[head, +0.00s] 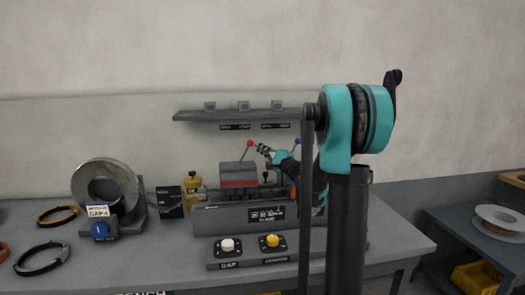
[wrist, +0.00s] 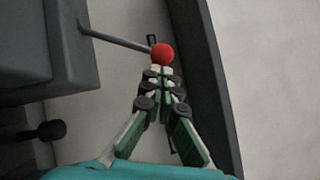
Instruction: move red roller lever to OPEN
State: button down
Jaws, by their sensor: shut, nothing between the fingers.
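The red roller lever is a thin grey rod with a red ball knob (head: 250,143), rising from the machine (head: 255,217) on the bench. In the wrist view the red knob (wrist: 162,54) is right at my fingertips, with its rod running up and left to a grey block. My gripper (head: 259,148) comes in from the right at the knob's height. In the wrist view my gripper (wrist: 161,72) has its fingertips together with nothing between them. The tips look beside or touching the knob; I cannot tell which. A blue-knobbed lever (head: 297,141) stands to the right, partly behind my arm.
A shelf (head: 235,115) with small labels is above the levers. A control box with a white button (head: 228,245) and a yellow button (head: 272,240) is in front. Black cable loops (head: 42,258) lie on the bench. My arm hides the machine's right end.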

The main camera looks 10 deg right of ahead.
aim_at(250, 141)
jog(key=shift+a+r, duration=0.1)
jog(key=shift+a+r+n, duration=0.2)
jog(key=shift+n, duration=0.2)
jog(key=shift+a+r, duration=0.1)
jog(key=shift+a+r+n+g+h, duration=0.3)
jog(key=shift+a+r+n+g, duration=0.5)
jog(key=shift+a+n+g, duration=0.35)
jog(key=a+r+n+g+h, duration=0.1)
jog(key=a+n+g+h, duration=0.1)
jog(key=a+n, duration=0.3)
jog(key=shift+a+r+h, duration=0.15)
jog(key=shift+a+h, duration=0.45)
jog(key=shift+a, duration=1.05)
jog(key=shift+s, duration=0.1)
